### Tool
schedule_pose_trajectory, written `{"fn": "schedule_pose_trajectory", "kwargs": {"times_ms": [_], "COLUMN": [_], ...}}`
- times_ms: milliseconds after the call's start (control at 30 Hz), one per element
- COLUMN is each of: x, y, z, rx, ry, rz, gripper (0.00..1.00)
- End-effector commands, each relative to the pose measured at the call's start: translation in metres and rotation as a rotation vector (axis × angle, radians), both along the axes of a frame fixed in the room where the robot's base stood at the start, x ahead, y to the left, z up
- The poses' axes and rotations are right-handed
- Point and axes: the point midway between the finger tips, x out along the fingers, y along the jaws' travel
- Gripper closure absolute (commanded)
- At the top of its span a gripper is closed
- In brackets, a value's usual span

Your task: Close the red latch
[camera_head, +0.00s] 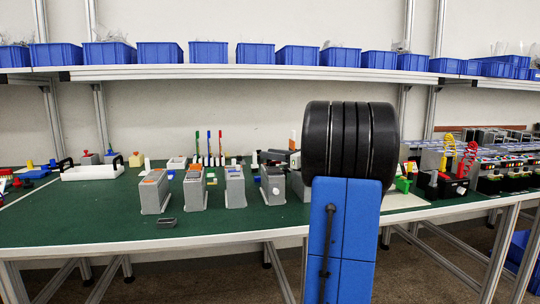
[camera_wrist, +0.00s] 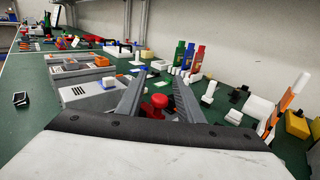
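A small red part (camera_wrist: 159,101), probably the red latch, shows in the wrist view between my gripper's two grey fingers, with a dark piece beneath it. My gripper (camera_wrist: 160,78) is open, its fingers spread on either side of the red part, with no visible contact. Whether the latch is open or closed cannot be made out. A grey box unit (camera_wrist: 90,95) with black slots stands just left of the left finger. In the head view my arm hides part of the bench, and the red part cannot be made out there.
Several grey box units, one at the left (camera_head: 155,194), stand in a row on the green bench (camera_head: 90,222). White, black and orange parts crowd the right in the wrist view. The bench's front left is mostly clear.

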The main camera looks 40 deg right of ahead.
Motion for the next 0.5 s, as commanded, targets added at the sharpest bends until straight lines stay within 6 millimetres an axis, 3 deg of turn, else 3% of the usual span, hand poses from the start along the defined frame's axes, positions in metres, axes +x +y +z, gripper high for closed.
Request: {"fn": "schedule_pose_trajectory", "kwargs": {"times_ms": [400, 500], "x": [0.0073, 0.0072], "y": [0.0017, 0.0017], "z": [0.0001, 0.0001], "rx": [-0.001, -0.001], "ry": [0.000, 0.000], "rz": [0.000, 0.000], "gripper": [0.67, 0.88]}}
